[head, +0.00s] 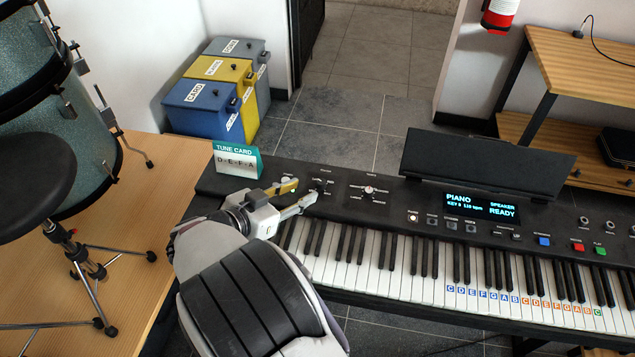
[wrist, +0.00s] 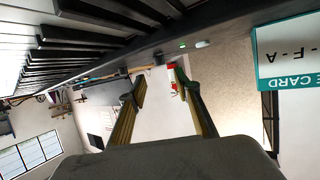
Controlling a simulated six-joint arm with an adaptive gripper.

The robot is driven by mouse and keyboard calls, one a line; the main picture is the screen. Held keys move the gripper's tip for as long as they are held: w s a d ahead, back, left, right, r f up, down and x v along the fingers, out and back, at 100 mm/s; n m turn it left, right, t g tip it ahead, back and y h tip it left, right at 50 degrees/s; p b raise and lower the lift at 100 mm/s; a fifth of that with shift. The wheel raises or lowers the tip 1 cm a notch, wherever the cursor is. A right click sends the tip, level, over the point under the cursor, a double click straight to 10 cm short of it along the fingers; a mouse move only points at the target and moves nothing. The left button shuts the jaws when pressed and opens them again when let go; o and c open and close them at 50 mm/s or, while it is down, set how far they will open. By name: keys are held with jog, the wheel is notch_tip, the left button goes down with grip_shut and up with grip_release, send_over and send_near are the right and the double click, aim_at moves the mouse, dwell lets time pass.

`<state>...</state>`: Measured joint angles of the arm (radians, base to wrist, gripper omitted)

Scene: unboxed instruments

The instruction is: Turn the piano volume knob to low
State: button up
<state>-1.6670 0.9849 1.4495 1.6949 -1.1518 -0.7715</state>
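The black keyboard piano (head: 345,208) runs across the right of the head view. Near its left end a small dark knob (head: 320,185) stands on the top panel; its label is too small to read, so I cannot confirm that it is the volume knob or read its setting. A second knob (head: 369,190), with a light cap, is to its right. My gripper (head: 306,190) is over the panel's left end, fingers apart, just left of the dark knob.
A tune card (head: 237,160) stands at the panel's left end, close to my gripper. The display (head: 481,206) reads PIANO and READY. A black music rest (head: 480,165) rises behind it. A drum and stool (head: 30,175) stand left.

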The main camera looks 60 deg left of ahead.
aim_at(322, 182)
jog(key=shift+x, duration=3.75)
jog(key=shift+d, duration=0.1)
grip_shut()
